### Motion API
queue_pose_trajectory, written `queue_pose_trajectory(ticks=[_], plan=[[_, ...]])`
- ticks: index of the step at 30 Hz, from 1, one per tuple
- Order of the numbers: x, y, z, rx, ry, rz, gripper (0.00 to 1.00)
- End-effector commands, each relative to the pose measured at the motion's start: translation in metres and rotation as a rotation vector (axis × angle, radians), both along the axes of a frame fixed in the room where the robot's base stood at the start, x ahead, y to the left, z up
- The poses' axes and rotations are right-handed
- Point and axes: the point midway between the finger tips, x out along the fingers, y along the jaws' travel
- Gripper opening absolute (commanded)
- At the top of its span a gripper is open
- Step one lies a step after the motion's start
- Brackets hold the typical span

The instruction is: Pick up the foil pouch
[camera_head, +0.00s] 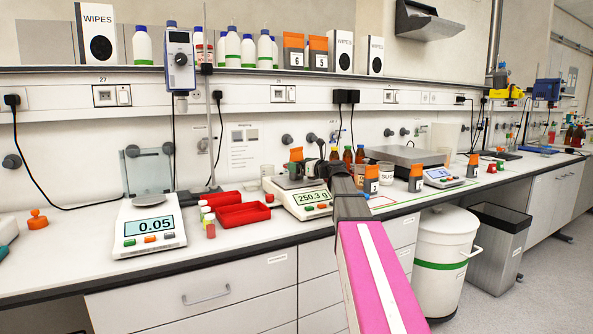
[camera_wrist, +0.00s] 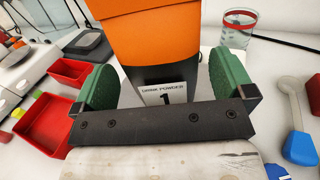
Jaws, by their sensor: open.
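The foil pouch (camera_wrist: 150,45), black with an orange top and labelled "DRINK POWDER 1", stands between the two green finger pads of my gripper (camera_wrist: 160,82) in the wrist view. The pads are spread to either side of it, with a gap at least on the left. In the head view the pouch's orange top (camera_head: 296,154) shows above the balance (camera_head: 304,201), which reads 250.3 g. My gripper (camera_head: 300,172) is there beside it, partly hidden by my arm. The pouch's lower part is hidden by the gripper in the wrist view.
Red trays (camera_head: 243,214) lie left of the balance. Another balance (camera_head: 150,227) reads 0.05. Similar orange-topped pouches stand to the right (camera_head: 371,181) and on the shelf (camera_head: 294,50). A glass beaker (camera_wrist: 238,28) and a blue-handled scoop (camera_wrist: 300,147) are close on the right in the wrist view.

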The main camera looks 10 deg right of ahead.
Motion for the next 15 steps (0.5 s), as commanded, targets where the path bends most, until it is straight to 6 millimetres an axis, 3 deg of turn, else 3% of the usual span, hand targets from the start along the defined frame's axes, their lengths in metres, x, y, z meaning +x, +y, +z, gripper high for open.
queue_pose_trajectory(ticks=[4,11,12,15], plan=[[0.017,0.013,0.000,0.000,0.000,0.000,1.00],[0.018,0.015,0.000,0.000,0.000,-0.001,1.00],[0.018,0.015,0.000,0.000,0.000,-0.001,0.97],[0.018,0.015,0.000,0.000,0.000,-0.001,0.64]])
